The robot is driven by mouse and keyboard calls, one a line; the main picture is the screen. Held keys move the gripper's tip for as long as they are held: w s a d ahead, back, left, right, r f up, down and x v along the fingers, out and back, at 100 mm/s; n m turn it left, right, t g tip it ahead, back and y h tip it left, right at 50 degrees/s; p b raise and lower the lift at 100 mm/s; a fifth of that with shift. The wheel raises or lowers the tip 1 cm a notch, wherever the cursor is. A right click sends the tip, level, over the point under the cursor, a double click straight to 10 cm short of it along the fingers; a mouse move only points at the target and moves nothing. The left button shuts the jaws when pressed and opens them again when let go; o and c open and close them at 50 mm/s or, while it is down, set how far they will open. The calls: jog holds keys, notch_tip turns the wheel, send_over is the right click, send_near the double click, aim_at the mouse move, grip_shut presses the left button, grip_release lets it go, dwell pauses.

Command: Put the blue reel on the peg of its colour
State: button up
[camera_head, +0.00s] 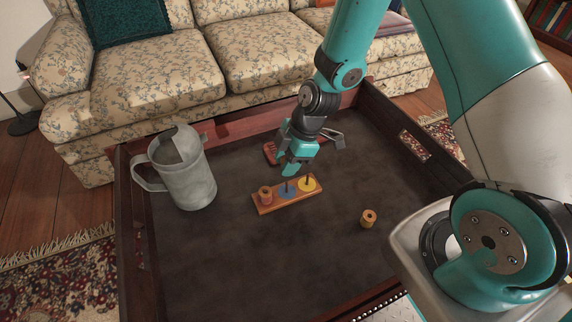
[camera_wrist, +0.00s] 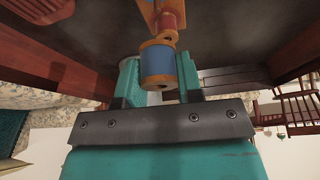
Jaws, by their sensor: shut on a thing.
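My gripper (camera_head: 293,165) is above the wooden peg board (camera_head: 267,209) on the table. In the wrist view its teal fingers (camera_wrist: 159,78) are shut on the blue reel (camera_wrist: 157,63), which has orange-brown wooden ends. In the head view I cannot make out the blue reel among the fingers. The board has a blue disc with a dark peg (camera_head: 287,190) in the middle and a yellow disc with a dark peg (camera_head: 307,184) at the right.
A yellow reel (camera_head: 368,220) stands on the dark table right of the board. A grey metal jug (camera_head: 187,180) stands at the left. A red object (camera_head: 269,153) is behind my gripper. Raised wooden walls (camera_head: 238,124) edge the table; its front is clear.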

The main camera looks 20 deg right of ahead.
jog(key=shift+s+a+n, duration=0.2)
jog(key=shift+n, duration=0.2)
jog(key=shift+f+b, duration=1.55)
jog(key=shift+f, duration=0.7)
jog(key=shift+f+b, duration=0.85)
jog(key=shift+f, duration=0.6)
jog(key=o, duration=1)
jog(key=shift+d, duration=0.1)
